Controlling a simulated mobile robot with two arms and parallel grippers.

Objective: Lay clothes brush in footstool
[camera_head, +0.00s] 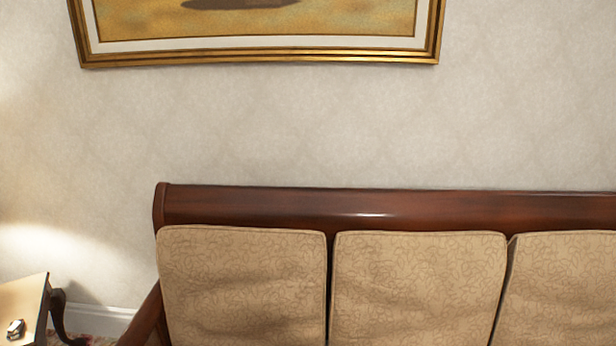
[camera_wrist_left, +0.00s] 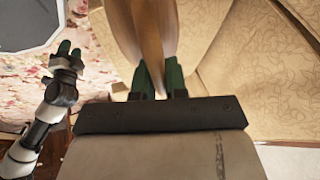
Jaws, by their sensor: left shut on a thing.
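The left wrist view shows my left gripper (camera_wrist_left: 158,75) with its green fingers shut on a smooth brown wooden thing, which I take to be the clothes brush (camera_wrist_left: 143,28). It reaches from between the fingers to the top edge of that view, and its far end is cut off. My right gripper (camera_wrist_left: 68,50) shows at the left of the same view, apart from the brush; its green fingertips are too small to judge. Neither gripper shows in the head view. I cannot make out the footstool in either view.
A sofa with a dark wooden frame (camera_head: 380,208) and beige patterned cushions (camera_head: 242,285) stands against the wall. A small side table (camera_head: 24,300) is at the lower left. Beige patterned upholstery (camera_wrist_left: 255,70) lies right of the gripper, and a floral carpet (camera_wrist_left: 22,78) shows left.

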